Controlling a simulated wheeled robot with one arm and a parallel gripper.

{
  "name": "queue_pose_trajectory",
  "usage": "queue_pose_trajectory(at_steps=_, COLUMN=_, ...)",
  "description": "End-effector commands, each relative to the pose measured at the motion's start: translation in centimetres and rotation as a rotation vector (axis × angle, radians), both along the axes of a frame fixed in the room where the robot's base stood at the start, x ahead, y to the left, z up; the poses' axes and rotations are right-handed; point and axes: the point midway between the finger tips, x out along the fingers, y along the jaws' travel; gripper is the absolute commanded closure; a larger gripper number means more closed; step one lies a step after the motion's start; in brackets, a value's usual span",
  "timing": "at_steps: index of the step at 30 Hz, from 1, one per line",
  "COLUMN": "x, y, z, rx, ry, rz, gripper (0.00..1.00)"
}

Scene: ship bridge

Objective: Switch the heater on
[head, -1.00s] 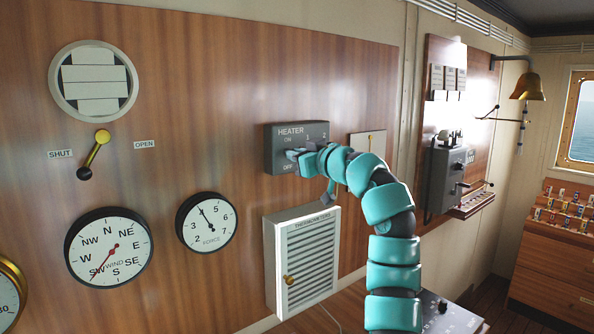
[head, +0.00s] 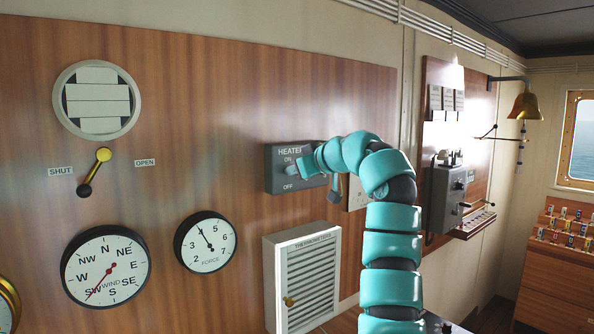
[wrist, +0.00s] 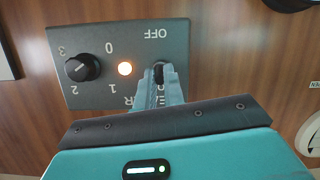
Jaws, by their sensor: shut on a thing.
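The heater panel (head: 275,176) is a dark grey box on the wooden wall, marked ON above and OFF below. My gripper (head: 293,170) reaches it from the right, and my arm covers the panel's right part. In the wrist view the panel (wrist: 95,98) appears upside down. There my gripper (wrist: 163,88) is shut on the small dark switch (wrist: 159,70) beside the OFF mark. The fingers hide most of the switch, so I cannot tell its exact tilt. An orange lamp (wrist: 125,69) glows beside it. A black knob (wrist: 82,68) with numbers sits farther left.
A white louvred thermometer cabinet (head: 308,285) hangs below the panel. A light wall plate (head: 357,194) is close behind my arm. Round dials (head: 205,243) and a shut/open lever (head: 95,172) are to the left. A grey box (head: 447,195) and brass bell (head: 526,107) are right.

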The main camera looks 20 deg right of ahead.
Motion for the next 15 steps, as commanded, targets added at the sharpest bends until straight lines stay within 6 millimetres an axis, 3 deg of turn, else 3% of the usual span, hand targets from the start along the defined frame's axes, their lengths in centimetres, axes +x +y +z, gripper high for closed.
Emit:
queue_pose_trajectory(at_steps=8, x=-0.02, y=-0.02, z=0.17, rx=0.0, ry=-0.004, rz=-0.001, gripper=1.0)
queue_pose_trajectory(at_steps=9, x=-0.02, y=-0.02, z=0.17, rx=0.0, ry=-0.004, rz=-0.001, gripper=0.84)
queue_pose_trajectory(at_steps=11, x=-0.01, y=-0.02, z=0.16, rx=0.0, ry=-0.004, rz=-0.001, gripper=0.72)
queue_pose_trajectory(at_steps=12, x=-0.01, y=-0.01, z=0.15, rx=0.0, ry=-0.004, rz=-0.001, gripper=0.68)
queue_pose_trajectory(at_steps=15, x=-0.01, y=-0.01, z=0.12, rx=0.001, ry=-0.002, rz=-0.001, gripper=0.68)
